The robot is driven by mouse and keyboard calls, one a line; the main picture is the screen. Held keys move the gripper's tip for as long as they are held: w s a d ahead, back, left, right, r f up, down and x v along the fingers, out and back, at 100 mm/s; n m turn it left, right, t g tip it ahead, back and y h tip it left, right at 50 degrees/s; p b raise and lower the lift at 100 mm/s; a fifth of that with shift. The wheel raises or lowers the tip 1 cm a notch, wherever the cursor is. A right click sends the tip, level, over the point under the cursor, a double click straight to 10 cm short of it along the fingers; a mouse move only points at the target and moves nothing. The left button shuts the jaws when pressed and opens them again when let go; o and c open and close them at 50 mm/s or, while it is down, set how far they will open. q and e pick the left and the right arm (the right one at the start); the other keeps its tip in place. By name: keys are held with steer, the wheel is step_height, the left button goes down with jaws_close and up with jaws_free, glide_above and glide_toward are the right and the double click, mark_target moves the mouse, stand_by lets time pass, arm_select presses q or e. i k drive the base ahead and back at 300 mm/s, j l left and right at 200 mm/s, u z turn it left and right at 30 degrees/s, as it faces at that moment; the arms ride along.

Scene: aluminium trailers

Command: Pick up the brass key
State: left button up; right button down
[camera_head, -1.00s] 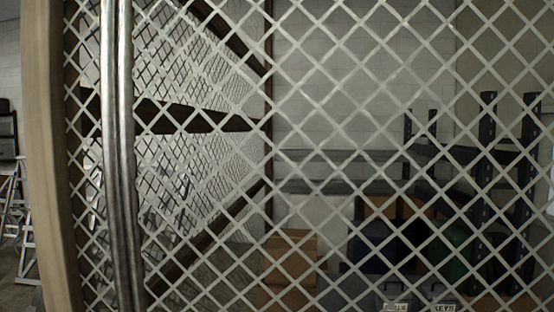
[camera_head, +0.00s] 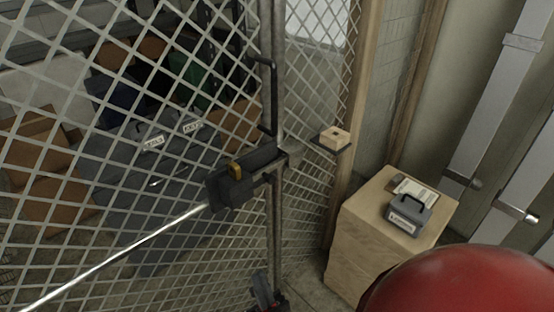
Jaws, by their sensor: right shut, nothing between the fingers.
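I cannot make out a clear key shape. A small brass-yellow piece (camera_head: 234,171) sits on the dark latch block (camera_head: 246,178) on the mesh gate; I cannot tell whether it is the key. My right gripper (camera_head: 264,290) shows partly at the bottom edge, dark with red behind it, below the latch and apart from it. It is shut and empty. My left gripper is not in view.
The mesh gate (camera_head: 110,225) fills the left, with boxes behind it. A wooden block (camera_head: 335,137) sits on a small ledge. A wooden cabinet (camera_head: 362,236) holds a grey labelled case (camera_head: 408,214) and a paper (camera_head: 418,190).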

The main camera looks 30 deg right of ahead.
mark_target(234, 169)
steer(key=z, duration=0.7)
steer(key=k+j, duration=0.1)
steer(key=j, duration=0.35)
steer(key=k+z, duration=0.05)
